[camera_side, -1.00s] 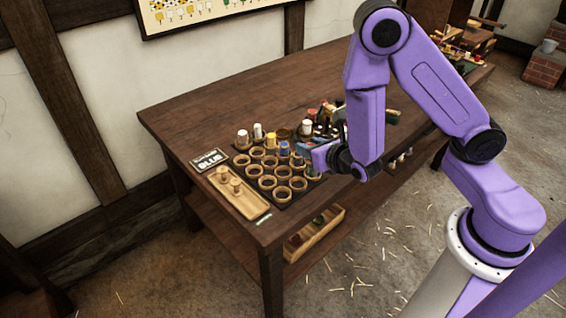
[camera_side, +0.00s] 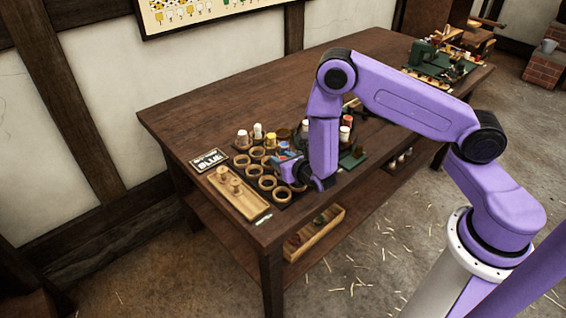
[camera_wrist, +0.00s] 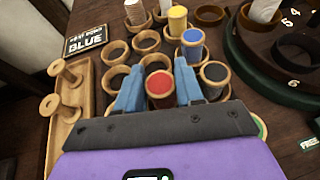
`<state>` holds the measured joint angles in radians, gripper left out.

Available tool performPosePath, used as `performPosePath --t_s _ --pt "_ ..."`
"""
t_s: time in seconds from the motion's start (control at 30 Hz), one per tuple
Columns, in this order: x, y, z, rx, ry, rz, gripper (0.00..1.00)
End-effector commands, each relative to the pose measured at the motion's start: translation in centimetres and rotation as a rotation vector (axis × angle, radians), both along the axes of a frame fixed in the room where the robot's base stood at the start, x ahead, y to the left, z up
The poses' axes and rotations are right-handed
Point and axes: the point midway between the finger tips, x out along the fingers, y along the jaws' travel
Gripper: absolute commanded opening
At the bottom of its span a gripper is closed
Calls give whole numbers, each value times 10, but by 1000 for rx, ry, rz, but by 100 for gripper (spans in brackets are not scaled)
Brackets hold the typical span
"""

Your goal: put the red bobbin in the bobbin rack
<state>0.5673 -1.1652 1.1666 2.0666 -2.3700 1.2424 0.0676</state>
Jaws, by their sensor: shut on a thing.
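The red bobbin (camera_wrist: 160,87) is upright between the two blue fingers of my gripper (camera_wrist: 158,72), with its round top facing the wrist camera. My gripper is shut on it. In the side view my gripper (camera_side: 285,160) is over the right part of the bobbin rack, a dark base with rows of wooden rings (camera_side: 267,183). In the wrist view the rack's rings (camera_wrist: 147,41) lie ahead and left of the fingers. I cannot tell whether the bobbin's lower end is inside a ring.
Blue (camera_wrist: 193,37), yellow (camera_wrist: 177,18) and black (camera_wrist: 215,73) bobbins stand close by, the black one just right of the right finger. A tray with wooden spools (camera_wrist: 62,110) and a sign reading BLUE (camera_wrist: 86,40) are left. A round dark-green stand (camera_wrist: 240,60) is right.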

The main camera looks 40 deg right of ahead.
Motion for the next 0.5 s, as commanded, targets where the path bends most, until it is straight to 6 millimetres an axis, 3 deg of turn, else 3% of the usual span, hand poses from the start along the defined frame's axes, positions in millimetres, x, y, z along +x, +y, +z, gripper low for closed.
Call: performPosePath --t_s 0.1,0.5 --pt "0 0 -9 0 0 0 8" --pt "-1 0 -12 -1 0 1 8"
